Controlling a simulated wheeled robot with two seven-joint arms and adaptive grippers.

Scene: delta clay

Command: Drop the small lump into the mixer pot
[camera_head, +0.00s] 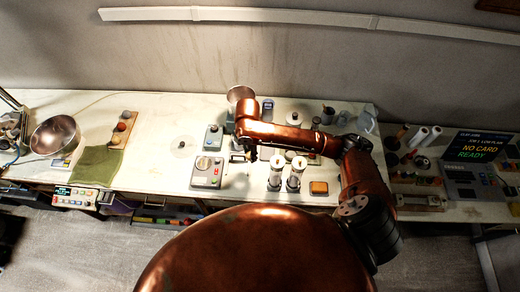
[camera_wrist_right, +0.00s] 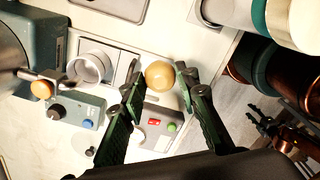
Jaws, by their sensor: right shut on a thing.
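My right gripper (camera_wrist_right: 158,82) is shut on the small lump (camera_wrist_right: 159,74), a round tan ball between its green fingertips. In the head view the right gripper (camera_head: 242,154) hangs over the bench, small and dark; I cannot make out the lump there. The metal mixer pot (camera_head: 240,94) is at the back of the bench, partly behind my right arm. In the wrist view the pot (camera_wrist_right: 8,50) is cut off at the left edge, beside its teal mixer body (camera_wrist_right: 42,40). The lump is apart from it, to its right. A dark claw-like shape (camera_wrist_right: 268,128) seems to be my left gripper, too small to read.
A small cup (camera_wrist_right: 90,68) stands between the pot and the lump. White rollers (camera_head: 286,170) stand to the gripper's right. A steel bowl (camera_head: 55,136) and green cloth (camera_head: 95,165) lie far left.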

